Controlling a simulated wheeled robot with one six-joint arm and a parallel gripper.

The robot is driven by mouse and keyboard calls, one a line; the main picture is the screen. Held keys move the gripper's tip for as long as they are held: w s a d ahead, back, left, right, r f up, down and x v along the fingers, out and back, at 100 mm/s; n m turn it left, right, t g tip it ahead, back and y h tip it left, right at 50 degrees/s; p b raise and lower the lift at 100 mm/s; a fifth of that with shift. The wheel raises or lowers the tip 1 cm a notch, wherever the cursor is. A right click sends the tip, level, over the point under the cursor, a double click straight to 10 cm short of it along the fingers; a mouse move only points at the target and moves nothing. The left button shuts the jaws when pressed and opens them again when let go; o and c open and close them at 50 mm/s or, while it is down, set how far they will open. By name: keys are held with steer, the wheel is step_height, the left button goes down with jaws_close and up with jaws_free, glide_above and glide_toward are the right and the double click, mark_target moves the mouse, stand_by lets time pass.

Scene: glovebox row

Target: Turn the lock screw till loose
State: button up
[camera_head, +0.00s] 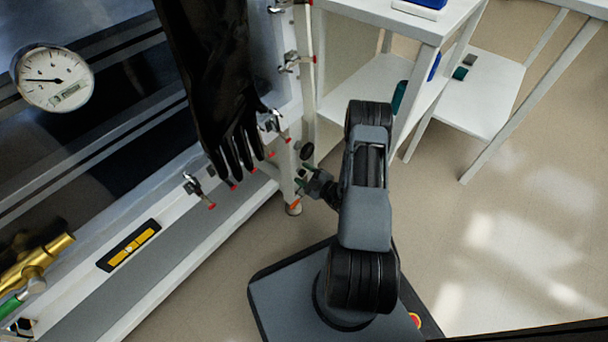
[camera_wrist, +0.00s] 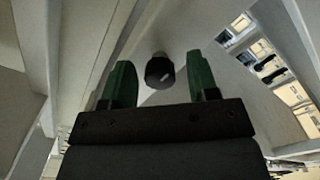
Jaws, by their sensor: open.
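The lock screw is a dark round knob (camera_wrist: 159,71) with a pale mark on its face. In the wrist view it sits between and just beyond the two green fingertips of my gripper (camera_wrist: 161,84). The fingers are apart, one on each side of the knob, with visible gaps. In the head view a small black knob (camera_head: 307,151) shows near the white post. There my gripper (camera_head: 304,180) is just below it, by the post. I cannot tell how far the fingers reach along the knob.
A black glove (camera_head: 215,80) hangs from the glovebox front. Several red-tipped clamps (camera_head: 197,190) line its frame. A pressure gauge (camera_head: 54,78) is at left and a yellow level (camera_head: 128,245) lies on the ledge. White shelves (camera_head: 372,85) stand close behind my arm. Floor at right is clear.

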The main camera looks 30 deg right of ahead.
steer(key=shift+c, duration=0.2)
steer(key=c, duration=0.9)
